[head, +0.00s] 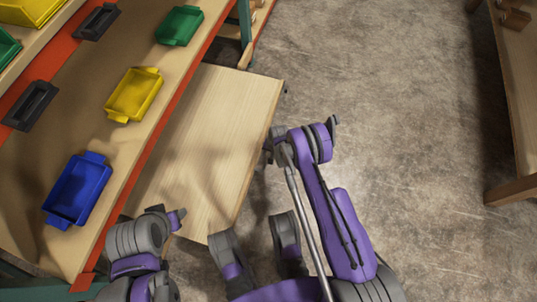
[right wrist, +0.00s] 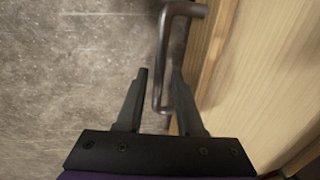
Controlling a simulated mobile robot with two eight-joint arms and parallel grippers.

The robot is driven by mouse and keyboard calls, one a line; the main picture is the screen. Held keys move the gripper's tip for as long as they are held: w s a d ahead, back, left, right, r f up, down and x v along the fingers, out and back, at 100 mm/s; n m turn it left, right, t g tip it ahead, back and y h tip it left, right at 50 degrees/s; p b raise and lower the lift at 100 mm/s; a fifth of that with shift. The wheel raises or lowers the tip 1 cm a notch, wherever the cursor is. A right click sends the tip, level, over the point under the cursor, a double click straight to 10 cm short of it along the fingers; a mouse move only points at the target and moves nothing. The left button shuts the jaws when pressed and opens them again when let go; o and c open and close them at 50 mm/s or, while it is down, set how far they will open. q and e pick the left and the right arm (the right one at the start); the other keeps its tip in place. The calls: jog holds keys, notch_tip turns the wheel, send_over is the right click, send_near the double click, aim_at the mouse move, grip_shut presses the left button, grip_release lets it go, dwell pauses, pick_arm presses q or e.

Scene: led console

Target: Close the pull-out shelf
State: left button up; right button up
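The pull-out shelf (head: 225,115) is a light wooden board that sticks out to the right from under the workbench in the head view. Its front edge carries a dark metal bar handle (right wrist: 163,60), clear in the right wrist view. My right gripper (right wrist: 160,85) is open, with one finger on each side of the handle's near part; a gap shows between the left finger and the bar. In the head view my right wrist mostly hides this gripper at the shelf's right edge. My left arm (head: 135,240) is folded at the lower left, its fingers not clear.
On the workbench (head: 60,130) are a blue bin (head: 77,190), a yellow bin (head: 134,95), a green bin (head: 179,26) and dark handle-like pieces. Another wooden table (head: 515,90) stands at the far right. The concrete floor (head: 400,100) between is clear.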

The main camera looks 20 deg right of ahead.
grip_shut()
dwell(1.2)
